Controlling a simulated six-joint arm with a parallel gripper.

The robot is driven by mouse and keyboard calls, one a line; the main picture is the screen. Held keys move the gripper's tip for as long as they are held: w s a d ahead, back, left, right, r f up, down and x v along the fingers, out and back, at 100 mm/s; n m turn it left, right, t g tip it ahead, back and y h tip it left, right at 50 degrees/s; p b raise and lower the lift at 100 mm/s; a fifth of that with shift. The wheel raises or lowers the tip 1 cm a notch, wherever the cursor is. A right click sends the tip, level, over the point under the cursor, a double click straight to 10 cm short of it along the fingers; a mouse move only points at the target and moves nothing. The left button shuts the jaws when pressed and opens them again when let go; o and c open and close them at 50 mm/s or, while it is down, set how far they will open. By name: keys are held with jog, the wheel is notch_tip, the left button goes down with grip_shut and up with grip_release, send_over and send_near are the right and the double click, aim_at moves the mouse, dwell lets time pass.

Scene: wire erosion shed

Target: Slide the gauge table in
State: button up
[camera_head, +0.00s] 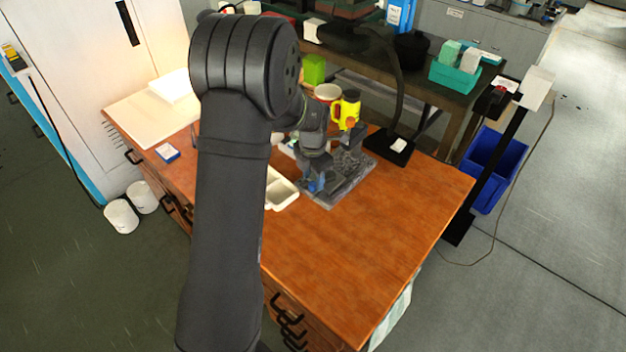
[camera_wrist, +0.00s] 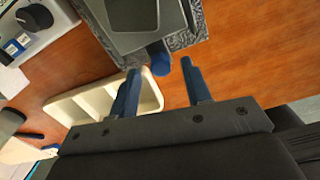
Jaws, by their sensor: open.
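The gauge table is a dark grey flat slide (camera_wrist: 140,20) on a speckled grey stone base (camera_wrist: 190,35), seen at the top of the wrist view. A rounded blue handle (camera_wrist: 159,57) sticks out of its near side. In the head view the stone base (camera_head: 347,187) lies on the wooden bench, partly hidden by my arm's end. My gripper (camera_wrist: 161,65) is open, with one blue finger on each side of the handle's end. I see a gap on both sides. It also shows in the head view (camera_head: 316,184), low over the base.
A cream divided tray (camera_wrist: 62,108) lies close to the left finger. A grey device with a black knob (camera_wrist: 33,17) is at the upper left. A yellow object (camera_head: 347,108) and a black stand (camera_head: 390,146) are behind the base. The bench front (camera_head: 350,260) is clear.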

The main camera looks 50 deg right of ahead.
jog(key=shift+f, duration=0.75)
grip_shut()
jog(key=d, duration=0.9)
jog(key=shift+d, duration=0.5)
jog(key=shift+r, duration=0.1)
grip_release()
notch_tip(320, 180, up, 17)
jog(key=shift+r, duration=0.15)
